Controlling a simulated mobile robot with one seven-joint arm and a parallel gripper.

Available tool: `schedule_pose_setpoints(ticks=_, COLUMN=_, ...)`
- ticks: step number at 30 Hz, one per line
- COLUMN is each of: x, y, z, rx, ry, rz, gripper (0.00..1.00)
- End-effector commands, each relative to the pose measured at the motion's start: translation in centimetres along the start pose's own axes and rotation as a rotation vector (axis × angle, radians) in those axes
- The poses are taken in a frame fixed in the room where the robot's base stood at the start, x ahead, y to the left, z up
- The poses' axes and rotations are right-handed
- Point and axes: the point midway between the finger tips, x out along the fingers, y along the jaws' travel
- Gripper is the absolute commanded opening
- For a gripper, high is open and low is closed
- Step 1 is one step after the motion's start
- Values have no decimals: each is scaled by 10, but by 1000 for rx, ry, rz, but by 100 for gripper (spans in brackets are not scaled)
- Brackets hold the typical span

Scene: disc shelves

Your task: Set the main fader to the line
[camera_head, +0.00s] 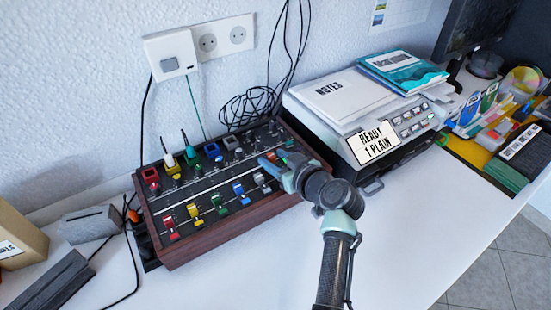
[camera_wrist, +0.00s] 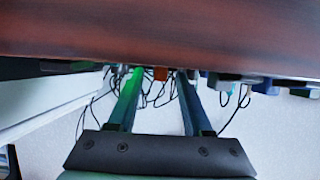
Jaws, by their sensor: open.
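A mixer (camera_head: 187,250) with a dark wooden case stands on the desk. A white line (camera_head: 195,194) crosses its black panel. The lower row has red (camera_head: 170,226), yellow (camera_head: 194,212), green (camera_head: 218,204), blue (camera_head: 240,193) and grey (camera_head: 260,180) fader caps. My gripper (camera_head: 272,162) is open over the panel's right end and covers part of it. In the wrist view, an orange cap (camera_wrist: 160,73) shows between my spread fingers (camera_wrist: 156,80), with the wooden case (camera_wrist: 160,35) across the top. I cannot tell whether either finger touches the cap.
A printer (camera_head: 375,160) with papers stands right of the mixer, close to my gripper. Black cables (camera_head: 250,104) lie behind the mixer. A grey holder (camera_head: 90,223) and a box (camera_head: 18,235) are at the left. The front of the desk (camera_head: 240,280) is clear.

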Motion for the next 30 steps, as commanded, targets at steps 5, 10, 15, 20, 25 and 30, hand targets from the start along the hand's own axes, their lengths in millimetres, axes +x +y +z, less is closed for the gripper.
schedule_pose_setpoints(ticks=5, x=-2, y=0, z=0, rx=0, ry=0, rz=0, gripper=50)
schedule_pose_setpoints(ticks=10, x=-20, y=1, z=0, rx=1, ry=1, rz=2, gripper=50)
schedule_pose_setpoints(ticks=15, x=-53, y=1, z=0, rx=1, ry=1, rz=4, gripper=50)
schedule_pose_setpoints(ticks=20, x=-88, y=1, z=0, rx=2, ry=1, rz=4, gripper=50)
schedule_pose_setpoints(ticks=25, x=-115, y=0, z=0, rx=2, ry=1, rz=2, gripper=50)
schedule_pose_setpoints(ticks=30, x=-128, y=0, z=0, rx=1, ry=0, rz=1, gripper=50)
